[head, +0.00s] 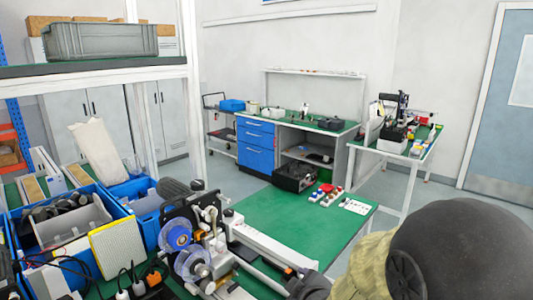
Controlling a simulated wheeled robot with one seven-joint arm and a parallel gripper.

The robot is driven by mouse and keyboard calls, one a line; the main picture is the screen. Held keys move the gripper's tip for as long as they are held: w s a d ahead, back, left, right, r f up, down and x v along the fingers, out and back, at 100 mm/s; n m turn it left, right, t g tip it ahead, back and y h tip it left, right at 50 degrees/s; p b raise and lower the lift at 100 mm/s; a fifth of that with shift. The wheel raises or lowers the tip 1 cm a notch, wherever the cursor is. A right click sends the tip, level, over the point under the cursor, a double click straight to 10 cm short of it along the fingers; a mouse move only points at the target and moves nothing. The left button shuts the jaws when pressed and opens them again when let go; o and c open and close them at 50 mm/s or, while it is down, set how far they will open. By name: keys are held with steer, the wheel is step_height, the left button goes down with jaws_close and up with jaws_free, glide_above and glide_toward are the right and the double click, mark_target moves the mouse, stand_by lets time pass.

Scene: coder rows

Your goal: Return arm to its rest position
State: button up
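My arm (455,250) fills the lower right of the head view, with a large dark rounded joint and an olive cloth-like part beside it. I cannot make out my gripper's fingers in this view. The arm hides what lies behind it at the lower right, including part of the floor.
A green-topped table (300,215) holds a machine with blue reels (178,235) and a long rail. Blue bins (100,205) stand at the left. A blue drawer unit (256,145) and a small white-legged table (405,150) stand farther back. Floor shows between them.

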steer(key=s+d+f+m+g+h+p, duration=0.2)
steer(key=s+d+m+g+h, duration=0.1)
steer(key=s+d+m+g, duration=0.5)
steer(key=s+d+m, duration=0.1)
steer(key=s+m, duration=0.2)
steer(key=s, duration=0.2)
steer(key=shift+s+f+h, duration=0.15)
steer(key=shift+h, duration=0.15)
steer(key=shift+d, duration=0.1)
